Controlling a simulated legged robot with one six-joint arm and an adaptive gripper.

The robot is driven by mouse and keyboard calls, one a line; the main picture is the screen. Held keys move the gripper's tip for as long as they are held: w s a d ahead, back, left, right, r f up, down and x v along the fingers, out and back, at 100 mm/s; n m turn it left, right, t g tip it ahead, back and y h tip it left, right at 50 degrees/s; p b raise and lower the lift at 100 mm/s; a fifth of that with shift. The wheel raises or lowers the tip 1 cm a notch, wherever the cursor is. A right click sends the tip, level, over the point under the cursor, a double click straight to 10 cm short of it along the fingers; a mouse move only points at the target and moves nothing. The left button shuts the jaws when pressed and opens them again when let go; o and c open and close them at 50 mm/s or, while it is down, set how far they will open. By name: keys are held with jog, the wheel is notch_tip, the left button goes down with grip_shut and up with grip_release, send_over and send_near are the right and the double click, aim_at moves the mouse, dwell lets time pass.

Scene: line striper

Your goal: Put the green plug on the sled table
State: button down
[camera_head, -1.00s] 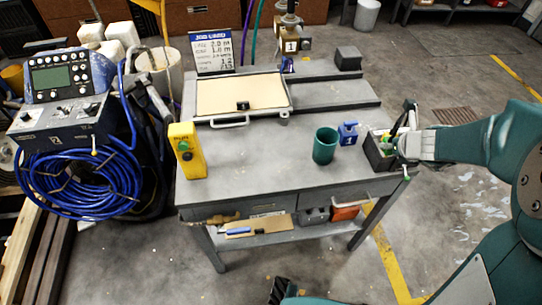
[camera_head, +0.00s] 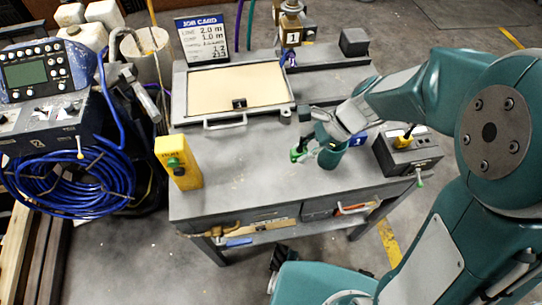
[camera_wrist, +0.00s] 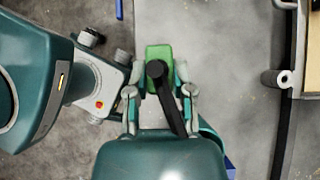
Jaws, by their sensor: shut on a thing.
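The green plug (camera_wrist: 157,53) is between the fingertips of my gripper (camera_wrist: 159,75) in the wrist view. A black bar with a round end lies across it. In the head view my gripper (camera_head: 308,146) is above the grey bench, and a bit of the green plug (camera_head: 296,155) shows at its left. The gripper is shut on the plug. A cream-topped panel with a front handle, which looks like the sled table (camera_head: 237,88), lies at the back left of the bench, apart from the plug. Its edge shows at the right of the wrist view (camera_wrist: 312,50).
A yellow block (camera_head: 180,165) stands at the front left. A small black piece (camera_head: 239,103) sits on the panel's front edge.

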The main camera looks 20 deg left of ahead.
jog(key=a+f, duration=0.2)
jog(key=w+a+f, duration=0.1)
jog(key=a+f, duration=0.4)
jog(key=a, duration=0.1)
jog(key=shift+w+a+f, duration=0.15)
jog(key=shift+w+f, duration=0.05)
jog(key=shift+w, duration=0.2)
jog(key=f, duration=0.3)
jog(key=shift+a+f, duration=0.2)
jog(key=shift+c, duration=2.4)
grip_release()
